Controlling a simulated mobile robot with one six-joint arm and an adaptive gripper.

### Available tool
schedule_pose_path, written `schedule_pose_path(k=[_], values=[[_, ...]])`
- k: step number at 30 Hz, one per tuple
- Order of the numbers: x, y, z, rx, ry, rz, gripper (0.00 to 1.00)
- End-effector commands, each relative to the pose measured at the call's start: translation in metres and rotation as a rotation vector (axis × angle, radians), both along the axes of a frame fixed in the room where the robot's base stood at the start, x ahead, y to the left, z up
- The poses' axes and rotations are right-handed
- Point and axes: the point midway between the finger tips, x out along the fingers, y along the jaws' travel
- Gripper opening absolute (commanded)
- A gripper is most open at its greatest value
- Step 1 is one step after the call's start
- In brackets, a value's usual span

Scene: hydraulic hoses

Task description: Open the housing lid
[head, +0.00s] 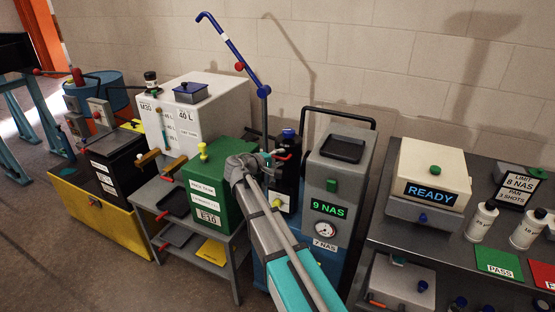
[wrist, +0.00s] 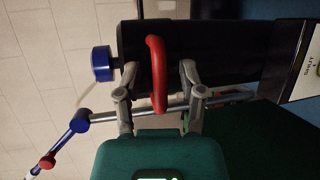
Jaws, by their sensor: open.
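The black housing (head: 288,172) stands against the left side of the grey unit, with a blue knob (head: 288,136) on top. A red handle (head: 282,156) sticks out near its top. In the wrist view the housing (wrist: 225,50) lies sideways across the picture, with its blue knob (wrist: 102,63) at the left. The red handle (wrist: 157,75) passes between my open fingers (wrist: 159,82); I cannot tell if they touch it. In the head view my gripper (head: 262,162) is at the housing and partly hides it. The lid's seam is not clear.
A blue jointed wand (head: 232,50) on a grey pole rises behind my gripper. A green box (head: 212,185) stands close on the left. The grey unit (head: 335,175) reading 9 NAS is close on the right. A white READY device (head: 432,175) sits on the bench further right.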

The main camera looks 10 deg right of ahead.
Motion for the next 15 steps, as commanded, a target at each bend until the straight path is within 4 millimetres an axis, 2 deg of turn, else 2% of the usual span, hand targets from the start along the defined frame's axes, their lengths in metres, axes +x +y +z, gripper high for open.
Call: schedule_pose_path(k=[5,12,13,15], values=[[-0.0002,0.0001,0.0000,0.000,0.000,0.000,0.49],[-0.0002,0.0002,0.0001,0.000,0.000,0.000,0.05],[-0.0002,0.0002,0.0001,0.000,0.000,0.000,0.00],[-0.0002,0.0002,0.0001,0.000,0.000,0.000,0.00]])
